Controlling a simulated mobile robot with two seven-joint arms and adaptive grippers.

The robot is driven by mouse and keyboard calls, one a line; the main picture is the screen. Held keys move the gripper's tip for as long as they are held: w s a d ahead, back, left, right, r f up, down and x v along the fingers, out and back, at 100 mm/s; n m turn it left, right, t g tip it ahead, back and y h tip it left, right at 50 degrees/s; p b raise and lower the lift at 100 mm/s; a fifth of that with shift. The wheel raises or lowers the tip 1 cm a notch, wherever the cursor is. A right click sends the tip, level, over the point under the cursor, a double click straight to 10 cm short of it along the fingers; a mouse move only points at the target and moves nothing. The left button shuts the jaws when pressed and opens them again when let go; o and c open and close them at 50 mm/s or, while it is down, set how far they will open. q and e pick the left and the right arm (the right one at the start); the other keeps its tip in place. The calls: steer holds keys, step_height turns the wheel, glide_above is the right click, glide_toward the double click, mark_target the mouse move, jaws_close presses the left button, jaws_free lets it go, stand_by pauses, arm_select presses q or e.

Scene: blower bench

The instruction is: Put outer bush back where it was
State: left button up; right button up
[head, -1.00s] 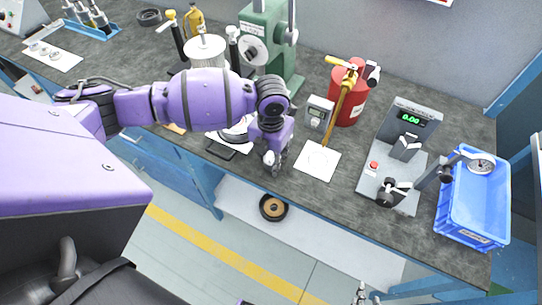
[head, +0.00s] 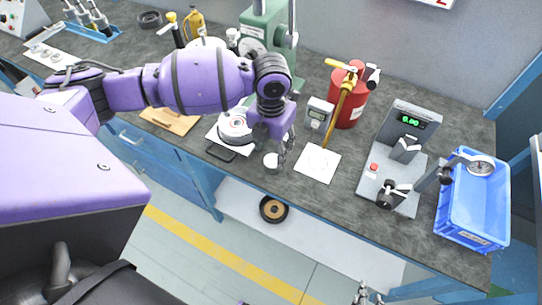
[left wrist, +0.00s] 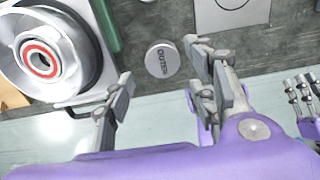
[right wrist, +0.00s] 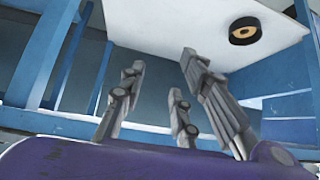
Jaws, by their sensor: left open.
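The outer bush, a small pale round piece with lettering on top, stands on the bench near its front edge (head: 271,160). It also shows in the left wrist view (left wrist: 162,60). My left gripper (head: 282,152) is open just beside and above it. In the left wrist view its fingers (left wrist: 157,77) are spread on either side of the bush, with a gap visible; whether any finger touches it I cannot tell. My right gripper (right wrist: 160,78) is open and empty, low in front of the bench; it shows at the bottom of the head view (head: 362,294).
A white sheet with a drawn circle (head: 317,163) lies right of the bush. A round metal housing with a red ring (left wrist: 40,58) is left of it. A red cylinder (head: 349,97), a grey gauge stand (head: 378,172) and a blue crate (head: 470,238) stand further right.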

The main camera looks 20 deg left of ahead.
mark_target(271, 160)
arm_select(q)
step_height(271, 160, up, 6)
steer(key=shift+r, duration=0.1)
steer(key=s+d+f+n, duration=0.2)
steer(key=s+d+f+n+h, duration=0.1)
steer(key=s+d+f+n, duration=0.1)
steer(key=s+f, duration=0.1)
steer(key=s+d+f+n, duration=0.2)
steer(key=f, duration=0.1)
steer(key=shift+s+d+h, duration=0.15)
steer(key=shift+s+h, duration=0.1)
steer(key=shift+h, duration=0.15)
steer(key=s+d+f+n+t+h, duration=0.15)
steer(key=s+f+n, duration=0.25)
steer(key=s+n, duration=0.4)
steer(key=s+a+f+n+y, duration=0.1)
steer(key=s+a+n+y, duration=0.1)
steer(key=s+a+n, duration=0.75)
steer(key=s+a+f+n+y, duration=0.15)
steer(key=s+a+n, duration=0.4)
steer(key=n, duration=0.75)
steer(key=w+d+f+t, duration=0.5)
steer(key=w+f+t, duration=0.1)
steer(key=f, duration=0.4)
steer(key=shift+w+d+f+t, duration=0.2)
steer(key=shift+w+f+t, duration=0.15)
steer(key=shift+w, duration=0.3)
